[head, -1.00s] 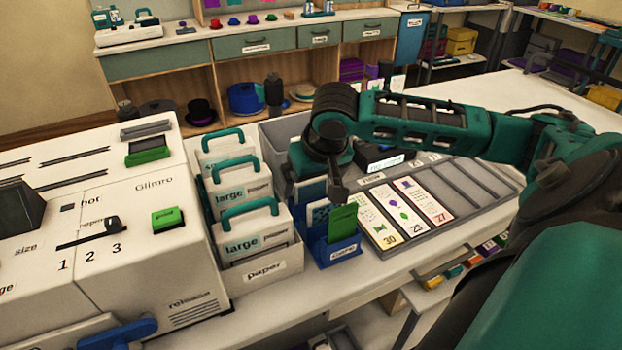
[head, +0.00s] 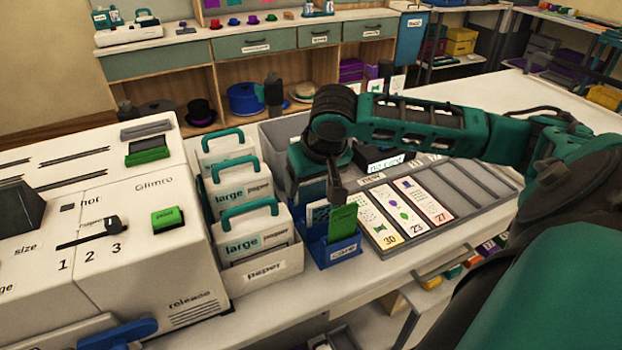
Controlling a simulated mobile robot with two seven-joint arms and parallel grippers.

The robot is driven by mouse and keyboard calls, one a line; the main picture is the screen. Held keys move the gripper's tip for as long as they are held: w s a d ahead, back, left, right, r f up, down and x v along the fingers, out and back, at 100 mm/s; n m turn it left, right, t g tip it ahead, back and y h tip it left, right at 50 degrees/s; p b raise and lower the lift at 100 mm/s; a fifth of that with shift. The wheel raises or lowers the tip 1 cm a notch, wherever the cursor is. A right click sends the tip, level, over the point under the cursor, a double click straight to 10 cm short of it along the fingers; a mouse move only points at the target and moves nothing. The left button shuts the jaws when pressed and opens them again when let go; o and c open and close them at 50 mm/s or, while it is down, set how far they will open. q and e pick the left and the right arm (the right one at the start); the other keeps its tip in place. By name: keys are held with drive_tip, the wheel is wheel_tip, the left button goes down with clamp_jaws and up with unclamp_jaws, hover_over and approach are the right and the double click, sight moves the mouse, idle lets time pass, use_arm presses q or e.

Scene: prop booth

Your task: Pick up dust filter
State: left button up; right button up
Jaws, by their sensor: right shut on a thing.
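No thing in the head view is clearly marked as a dust filter. My right gripper (head: 337,191) points down over a small blue holder (head: 338,254). It is shut on the top edge of a green card (head: 342,224), which stands upright in that holder. A white card with print (head: 317,216) stands just left of the green one. The fingertips are small and partly dark against the arm. My left gripper is not in view.
Left of the holder, white cartridges with teal handles (head: 245,231) stand in a paper bin (head: 262,272). A large white machine (head: 150,260) fills the left. A grey card tray (head: 463,214) lies right of the holder. Shelves stand behind.

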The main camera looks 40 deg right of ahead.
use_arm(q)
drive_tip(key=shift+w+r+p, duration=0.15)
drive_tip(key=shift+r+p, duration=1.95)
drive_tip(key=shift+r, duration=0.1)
use_arm(e)
wheel_tip(320, 180, up, 20)
